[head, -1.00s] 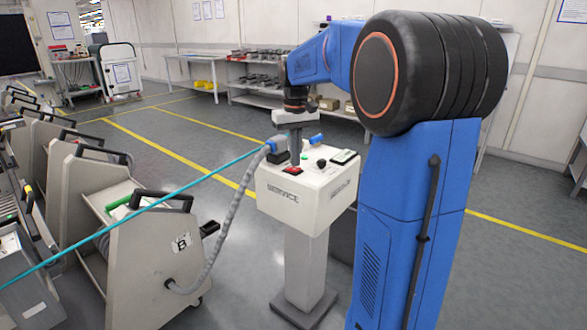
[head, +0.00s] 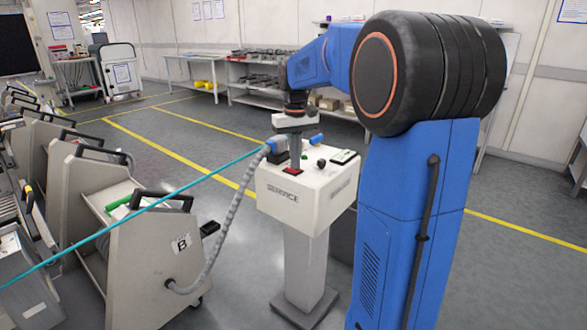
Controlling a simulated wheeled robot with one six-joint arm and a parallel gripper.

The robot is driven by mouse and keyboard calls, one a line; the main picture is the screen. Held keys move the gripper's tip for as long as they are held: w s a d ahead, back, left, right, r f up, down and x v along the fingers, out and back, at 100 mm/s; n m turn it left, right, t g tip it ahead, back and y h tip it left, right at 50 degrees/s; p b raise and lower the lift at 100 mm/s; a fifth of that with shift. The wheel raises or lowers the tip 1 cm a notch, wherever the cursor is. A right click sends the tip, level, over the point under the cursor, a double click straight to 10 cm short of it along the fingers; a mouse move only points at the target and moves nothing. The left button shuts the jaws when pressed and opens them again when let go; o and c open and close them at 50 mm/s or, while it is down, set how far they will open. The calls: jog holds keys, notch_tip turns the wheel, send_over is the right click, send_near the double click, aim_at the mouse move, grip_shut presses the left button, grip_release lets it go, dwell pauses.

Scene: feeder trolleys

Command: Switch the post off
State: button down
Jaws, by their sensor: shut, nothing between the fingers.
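The service post (head: 305,245) is a pale box labelled SERVICE on a grey column with a dark base. A red switch (head: 292,171) sits at the front left of its top. My gripper (head: 295,165) is shut and points straight down, its tips at the red switch and covering part of it. I cannot tell whether the tips touch or press it. A green button (head: 304,156), a black knob (head: 321,163) and a dark-framed panel (head: 344,157) are also on the top. A blue connector (head: 316,139) shows behind the gripper.
A grey hose (head: 232,215) runs from trolley B (head: 150,265) up to a blue plug at the post's left. A taut teal line (head: 130,217) crosses in front of the trolleys. Shelves (head: 260,85) stand at the back wall.

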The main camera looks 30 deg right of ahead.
notch_tip(320, 180, up, 7)
dwell(1.1)
dwell(0.4)
jog(key=s+a+f+t, duration=0.1)
jog(key=s+a+f, duration=0.4)
jog(key=s, duration=0.5)
jog(key=s+a+f+n+t, duration=0.1)
jog(key=s+a+f, duration=0.4)
jog(key=s, duration=0.5)
jog(key=s+a+f+n+t, duration=0.1)
jog(key=s+a+f, duration=0.4)
jog(key=s, duration=0.5)
jog(key=shift+a+f+t, duration=0.3)
jog(key=shift+a+t, duration=0.1)
jog(key=shift+t, duration=0.5)
jog(key=shift+s, duration=0.1)
